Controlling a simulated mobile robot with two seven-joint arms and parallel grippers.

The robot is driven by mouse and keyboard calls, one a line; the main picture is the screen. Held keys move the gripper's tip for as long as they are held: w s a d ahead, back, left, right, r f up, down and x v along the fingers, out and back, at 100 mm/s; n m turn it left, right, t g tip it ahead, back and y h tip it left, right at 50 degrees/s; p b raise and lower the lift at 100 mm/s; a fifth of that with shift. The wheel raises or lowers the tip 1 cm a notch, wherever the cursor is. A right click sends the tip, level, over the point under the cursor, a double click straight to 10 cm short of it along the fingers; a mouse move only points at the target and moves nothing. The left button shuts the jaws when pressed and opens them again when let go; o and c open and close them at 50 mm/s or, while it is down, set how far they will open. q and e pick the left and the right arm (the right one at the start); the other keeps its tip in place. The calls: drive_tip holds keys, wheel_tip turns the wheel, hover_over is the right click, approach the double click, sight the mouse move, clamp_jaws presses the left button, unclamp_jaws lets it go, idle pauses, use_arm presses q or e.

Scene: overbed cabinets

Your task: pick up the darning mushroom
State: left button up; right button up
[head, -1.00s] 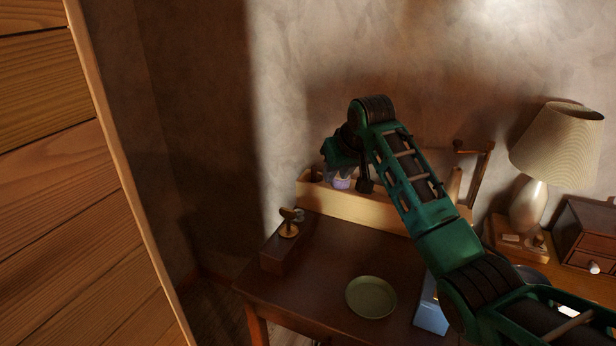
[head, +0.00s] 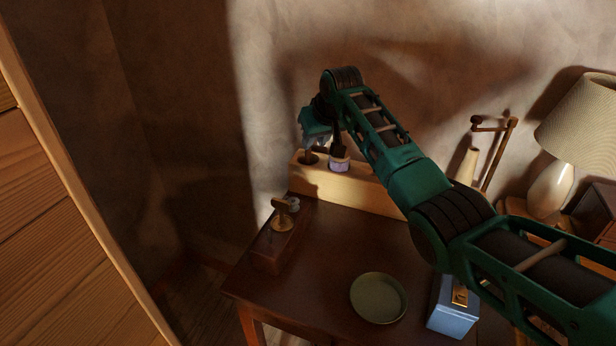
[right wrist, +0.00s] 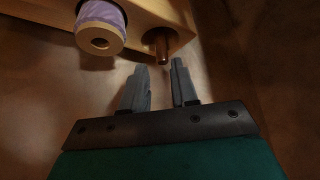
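My left gripper is not in view.
A dark block (head: 280,245) with a brass-and-wood piece (head: 283,215), a green plate (head: 378,298) and a blue box (head: 454,308) are on the table. A lamp (head: 578,130) stands right. A wooden panel (head: 50,230) is at left.

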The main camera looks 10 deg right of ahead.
drive_tip(key=shift+b+x, duration=1.6)
drive_tip(key=shift+x, duration=1.3)
drive_tip(key=shift+w+a+r, duration=0.1)
drive_tip(key=shift+w+a, duration=0.05)
clamp_jaws()
